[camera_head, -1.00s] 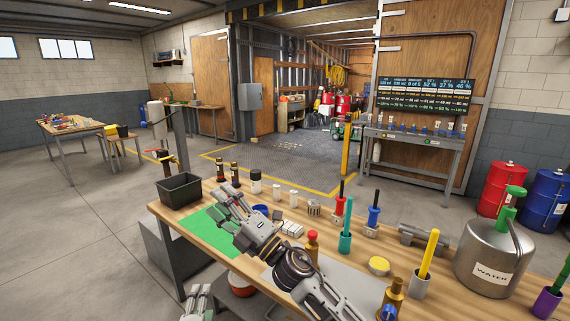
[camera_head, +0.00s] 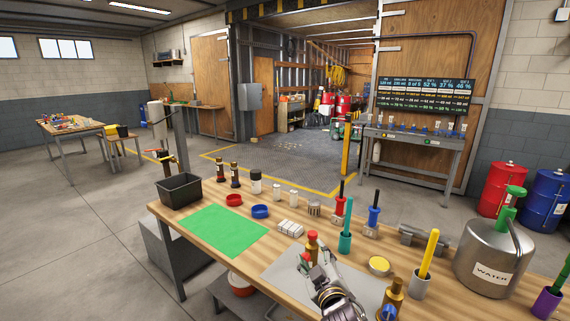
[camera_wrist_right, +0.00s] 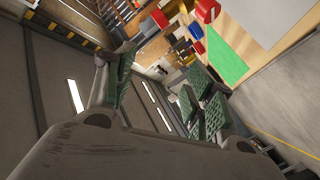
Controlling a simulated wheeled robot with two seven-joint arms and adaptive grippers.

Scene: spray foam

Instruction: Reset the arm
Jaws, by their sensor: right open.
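My right gripper (camera_head: 308,264) is at the front of the workbench, over the grey mat (camera_head: 275,271) and just in front of a brass-bodied bottle with a red top (camera_head: 312,241). I cannot tell whether it touches them. In the right wrist view its green-padded fingers (camera_wrist_right: 160,95) are spread apart with nothing between them. My left gripper is not in view.
The green mat (camera_head: 221,232) lies bare on the wooden bench, beside a black bin (camera_head: 180,190). Red (camera_head: 234,200) and blue (camera_head: 260,211) rings, white blocks (camera_head: 290,228), tools and a metal water can (camera_head: 490,262) stand along the bench.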

